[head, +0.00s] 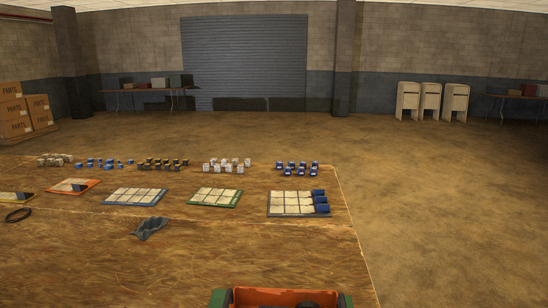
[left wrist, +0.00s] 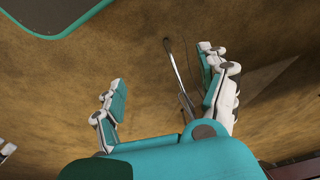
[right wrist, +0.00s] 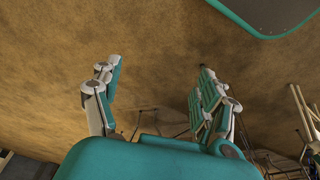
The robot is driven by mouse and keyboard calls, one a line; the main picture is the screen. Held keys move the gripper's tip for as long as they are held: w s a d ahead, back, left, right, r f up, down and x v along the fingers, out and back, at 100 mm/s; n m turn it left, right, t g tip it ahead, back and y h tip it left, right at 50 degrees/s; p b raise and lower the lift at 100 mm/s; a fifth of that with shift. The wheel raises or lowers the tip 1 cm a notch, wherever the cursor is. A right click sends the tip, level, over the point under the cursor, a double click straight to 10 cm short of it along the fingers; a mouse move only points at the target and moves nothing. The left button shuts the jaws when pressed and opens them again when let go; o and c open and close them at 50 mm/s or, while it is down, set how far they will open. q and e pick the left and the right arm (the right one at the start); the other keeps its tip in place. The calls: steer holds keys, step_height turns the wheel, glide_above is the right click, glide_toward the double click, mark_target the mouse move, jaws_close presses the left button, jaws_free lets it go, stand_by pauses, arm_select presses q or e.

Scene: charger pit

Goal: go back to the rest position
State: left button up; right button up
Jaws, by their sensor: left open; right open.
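My left gripper (left wrist: 163,90) is open and empty in the left wrist view, its fingers apart above the brown floor. My right gripper (right wrist: 155,90) is open and empty in the right wrist view, also over brown floor. Neither gripper shows in the head view. The wooden table (head: 250,260) stands ahead in the head view, and no gripper is seen touching it.
The table carries several trays, including a blue-grey one (head: 298,214) with dark blue pieces and a green one (head: 214,198), rows of small parts, and a dark crumpled cloth (head: 151,228). Floor (head: 440,200) right is clear.

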arm_select(q)
steer(key=s+a+f+g, duration=0.1)
steer(key=s+f, duration=0.8)
steer(key=f, duration=0.2)
steer(key=s+a+f, duration=0.2)
steer(key=s+f, duration=0.7)
steer(key=f, duration=0.3)
steer(key=shift+s+a+f+g, duration=0.15)
steer(key=shift+s+f+g, duration=0.05)
steer(key=shift+s+g, duration=0.2)
arm_select(e)
steer(key=s+d+f+g, duration=0.1)
steer(key=s+f, duration=0.8)
steer(key=f, duration=0.2)
steer(key=s+d+f, duration=0.2)
steer(key=s+f, duration=0.8)
steer(key=f, duration=0.2)
steer(key=shift+d+f+g, duration=0.15)
steer(key=shift+f+g, duration=0.05)
steer(key=shift+g, duration=0.2)
